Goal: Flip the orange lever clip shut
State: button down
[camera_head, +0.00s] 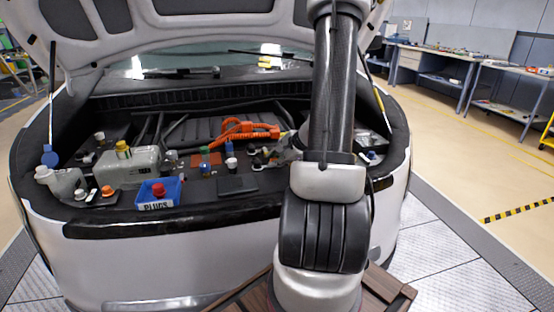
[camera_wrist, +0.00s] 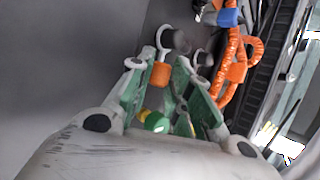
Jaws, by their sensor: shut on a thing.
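In the wrist view my gripper (camera_wrist: 160,78) has its two green-padded fingers close together, with a small orange piece (camera_wrist: 160,75) between their tips. This piece looks like the orange lever clip, and the fingers are shut on it. A pale ring on a stem (camera_wrist: 164,38) rises just beyond it. I cannot tell how far the lever is turned. In the head view my arm hides the clip, and only part of my gripper (camera_head: 290,149) shows left of the arm, low over the engine bay.
Orange cables (camera_head: 245,131) lie in the bay near my gripper and run along the right of the wrist view (camera_wrist: 236,75). A blue PLUGS bin (camera_head: 158,193) and a whitish tank (camera_head: 128,168) stand left. The raised hood (camera_head: 180,18) hangs above.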

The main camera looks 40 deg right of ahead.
jog(key=c, duration=1.3)
grip_release()
jog(key=shift+s+r, duration=0.1)
jog(key=shift+v, duration=3.85)
jog(key=shift+o, duration=0.3)
